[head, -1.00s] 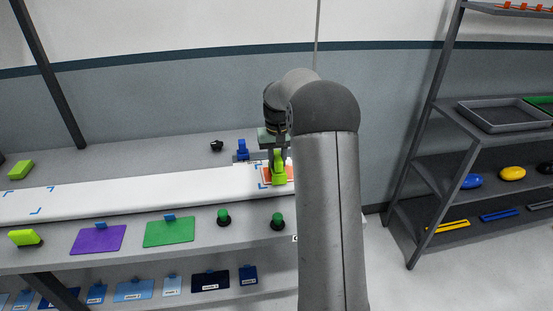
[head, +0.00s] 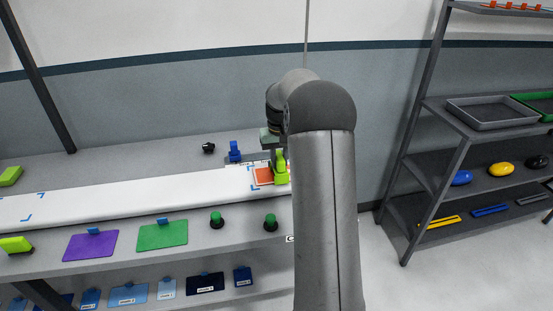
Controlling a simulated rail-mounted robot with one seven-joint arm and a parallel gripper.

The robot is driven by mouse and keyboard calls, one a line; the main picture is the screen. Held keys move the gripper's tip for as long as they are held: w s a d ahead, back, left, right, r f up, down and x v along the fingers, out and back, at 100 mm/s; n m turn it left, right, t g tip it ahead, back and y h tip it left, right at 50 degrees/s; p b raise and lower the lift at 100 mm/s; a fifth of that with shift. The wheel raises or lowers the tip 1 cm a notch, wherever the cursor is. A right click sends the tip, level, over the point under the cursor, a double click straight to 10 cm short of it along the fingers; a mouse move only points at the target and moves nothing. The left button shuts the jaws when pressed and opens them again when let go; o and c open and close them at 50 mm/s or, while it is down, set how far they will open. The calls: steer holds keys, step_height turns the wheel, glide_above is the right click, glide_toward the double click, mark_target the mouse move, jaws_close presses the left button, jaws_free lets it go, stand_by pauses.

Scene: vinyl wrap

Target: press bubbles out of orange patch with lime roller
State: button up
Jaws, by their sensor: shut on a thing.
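The orange patch (head: 263,176) lies on the white panel (head: 130,198) near its right end, between blue corner marks. The lime roller (head: 281,168) stands upright at the right edge of the patch. My gripper (head: 279,150) is shut on the roller's upper part from above. My arm hides part of the gripper and whatever lies right of the roller. Whether the roller touches the patch, and whether any bubbles are in it, is too small to tell.
A blue tool (head: 235,152) and a small black item (head: 208,148) stand behind the panel. In front lie a purple sheet (head: 90,246), a green sheet (head: 162,236) and two green-topped knobs (head: 217,220). A shelf rack (head: 411,187) stands at right.

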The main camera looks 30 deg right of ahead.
steer(key=shift+s+d, duration=0.2)
steer(key=shift+d, duration=0.4)
steer(key=shift+d, duration=0.1)
steer(key=shift+s+d, duration=0.2)
steer(key=shift+d, duration=0.3)
steer(key=shift+s+d, duration=0.15)
steer(key=shift+d, duration=0.3)
steer(key=shift+p, duration=0.3)
steer(key=shift+s+d, duration=0.2)
steer(key=shift+d, duration=0.3)
steer(key=shift+s+d, duration=0.15)
steer(key=shift+d, duration=0.35)
step_height(320, 180, up, 7)
steer(key=p, duration=0.5)
